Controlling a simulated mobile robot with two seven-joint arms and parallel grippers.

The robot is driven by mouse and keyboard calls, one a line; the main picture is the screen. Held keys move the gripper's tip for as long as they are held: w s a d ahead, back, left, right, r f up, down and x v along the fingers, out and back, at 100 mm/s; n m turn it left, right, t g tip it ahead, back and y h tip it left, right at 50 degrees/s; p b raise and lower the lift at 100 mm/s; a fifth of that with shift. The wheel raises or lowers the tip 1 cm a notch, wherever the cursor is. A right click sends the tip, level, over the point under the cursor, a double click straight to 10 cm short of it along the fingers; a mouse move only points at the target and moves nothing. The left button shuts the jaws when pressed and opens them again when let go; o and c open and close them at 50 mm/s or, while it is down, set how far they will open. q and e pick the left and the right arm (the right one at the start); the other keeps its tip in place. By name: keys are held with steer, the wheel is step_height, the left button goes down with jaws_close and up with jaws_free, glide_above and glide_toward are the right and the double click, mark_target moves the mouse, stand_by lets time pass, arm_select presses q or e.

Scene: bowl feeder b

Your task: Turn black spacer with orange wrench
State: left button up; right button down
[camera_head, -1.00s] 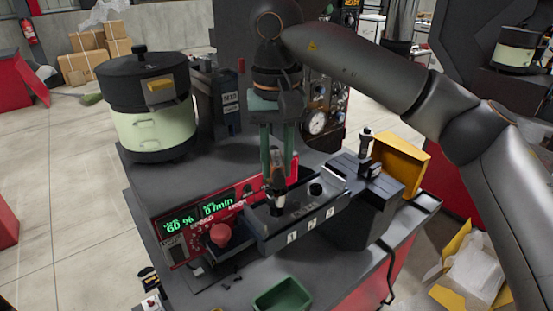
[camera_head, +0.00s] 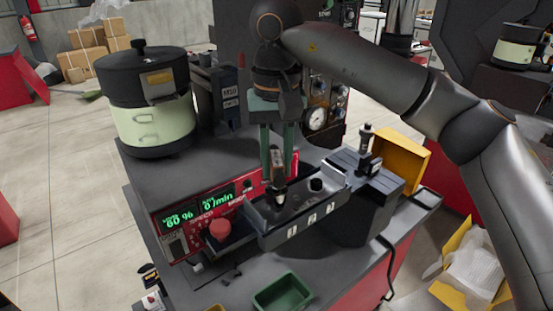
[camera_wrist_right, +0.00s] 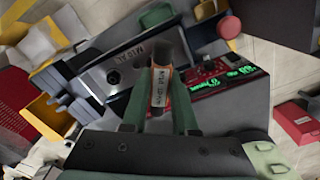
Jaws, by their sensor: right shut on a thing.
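My right gripper (camera_head: 277,178) points down over the dark tray of the feeder machine (camera_head: 262,236). Its green fingers are shut on a dark tool with orange sides, which I take for the orange wrench (camera_head: 278,158). The wrench also shows between the fingers in the right wrist view (camera_wrist_right: 159,88). Its lower end is close over the tray, and I cannot tell whether it touches a part there. My left gripper is not in view.
A red control panel (camera_head: 190,225) with green digits and a red knob (camera_head: 219,229) is left of the tray. A black and pale-green bowl feeder (camera_head: 150,110) stands behind left. A yellow bin (camera_head: 401,160) is at the right, a green bin (camera_head: 282,293) in front.

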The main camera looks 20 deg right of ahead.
steer(key=shift+f, duration=0.4)
stand_by(0.5)
steer(key=shift+m, duration=1.2)
steer(key=shift+m, duration=1.1)
steer(key=shift+m, duration=1.2)
